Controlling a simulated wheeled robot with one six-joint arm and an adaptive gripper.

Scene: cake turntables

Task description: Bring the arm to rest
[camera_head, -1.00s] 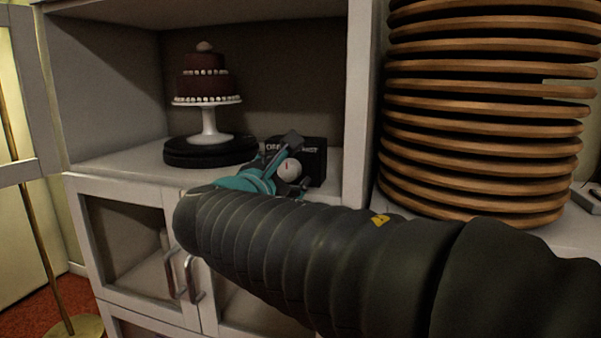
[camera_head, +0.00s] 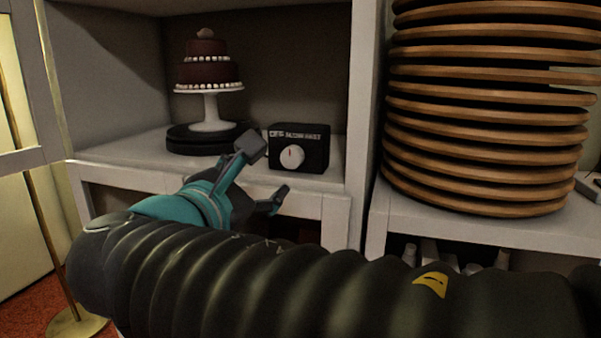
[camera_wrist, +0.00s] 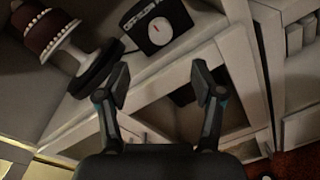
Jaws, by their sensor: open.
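My gripper (camera_head: 268,172) is open, with nothing between its fingers. In the head view it is in front of the cabinet shelf, below and left of a black control box (camera_head: 299,150) with a white dial (camera_head: 292,156). The wrist view shows both fingers of my gripper (camera_wrist: 162,88) spread apart over the shelf's front edge, apart from the box (camera_wrist: 155,28). A tiered brown cake (camera_head: 208,66) on a white stand (camera_head: 211,112) sits on a black turntable (camera_head: 195,146) at the left of the shelf. My dark ribbed arm crosses the lower part of the head view.
The cabinet shelf (camera_head: 120,150) has a raised divider (camera_head: 365,110) on its right. A tall stack of round wooden boards (camera_head: 485,120) stands to the right of it. A brass pole (camera_head: 50,240) with a round base stands at the left over red carpet (camera_head: 25,305).

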